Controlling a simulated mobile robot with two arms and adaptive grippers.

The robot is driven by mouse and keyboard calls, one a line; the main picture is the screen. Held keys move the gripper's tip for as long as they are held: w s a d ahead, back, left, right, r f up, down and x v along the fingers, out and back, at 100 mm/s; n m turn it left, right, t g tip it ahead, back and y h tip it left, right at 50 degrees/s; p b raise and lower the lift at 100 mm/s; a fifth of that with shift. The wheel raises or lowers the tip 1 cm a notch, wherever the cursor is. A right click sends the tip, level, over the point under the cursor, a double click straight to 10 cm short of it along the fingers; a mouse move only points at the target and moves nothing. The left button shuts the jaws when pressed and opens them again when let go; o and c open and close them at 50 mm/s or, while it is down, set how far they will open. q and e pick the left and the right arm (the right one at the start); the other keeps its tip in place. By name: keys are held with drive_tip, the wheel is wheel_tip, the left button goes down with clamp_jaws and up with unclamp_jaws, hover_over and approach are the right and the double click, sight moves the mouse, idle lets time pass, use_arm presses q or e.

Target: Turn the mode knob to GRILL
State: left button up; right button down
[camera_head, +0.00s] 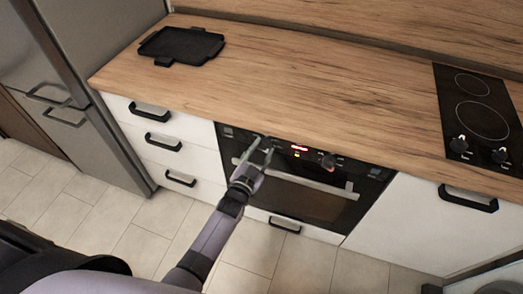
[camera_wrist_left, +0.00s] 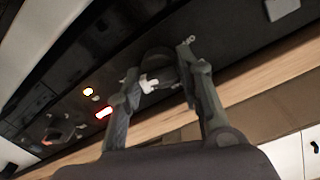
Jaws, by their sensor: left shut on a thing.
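The oven's black control panel (camera_head: 308,155) is in the front of the counter, with a lit red display (camera_head: 299,148). My left gripper (camera_head: 262,146) is at the panel's left end. In the left wrist view its two fingers (camera_wrist_left: 163,66) stand on either side of a dark round mode knob (camera_wrist_left: 160,66) with a white pointer mark (camera_wrist_left: 148,84), shut on it. In the head view the gripper hides most of that knob. A second knob (camera_head: 329,162) is right of the display. The lettering around the knobs is too small to read.
The oven door handle (camera_head: 305,182) runs just below the panel. A wooden counter (camera_head: 290,75) overhangs it, with a black tray (camera_head: 181,45) and a hob (camera_head: 476,110). White drawers with black handles (camera_head: 163,141) are at the left, next to a fridge (camera_head: 85,80).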

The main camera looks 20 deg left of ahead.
use_arm(q)
drive_tip(key=shift+f, duration=0.15)
drive_tip(key=o, duration=1.1)
drive_tip(key=shift+o, duration=0.2)
drive_tip(key=s+a, duration=0.1)
drive_tip(key=s, duration=1.1)
drive_tip(key=shift+r, duration=0.25)
